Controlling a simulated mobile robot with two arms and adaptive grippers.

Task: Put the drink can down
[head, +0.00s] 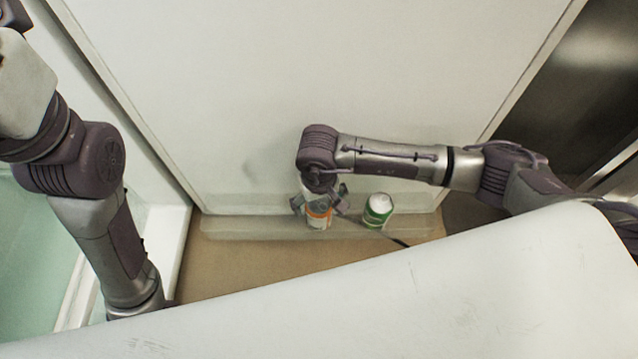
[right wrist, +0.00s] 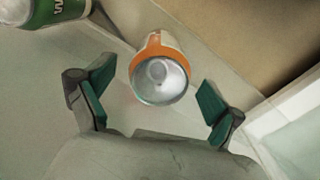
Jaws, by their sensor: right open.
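A white can with an orange band (head: 319,217) stands at the low pale ledge by the large white panel. My right gripper (head: 320,205) is above it, pointing down. In the right wrist view the same can (right wrist: 160,79) shows its silvery top between the two spread green-padded fingers of my right gripper (right wrist: 156,84), with gaps on both sides. A green and white can (head: 379,210) stands just to the right of it; part of it shows at the top left of the right wrist view (right wrist: 48,12). My left gripper is hidden behind the white surface in front.
The pale translucent ledge (head: 245,227) runs along the foot of the white panel (head: 230,100), with free room left of the cans. A brown floor (head: 225,265) lies in front. A large white surface (head: 400,310) fills the foreground.

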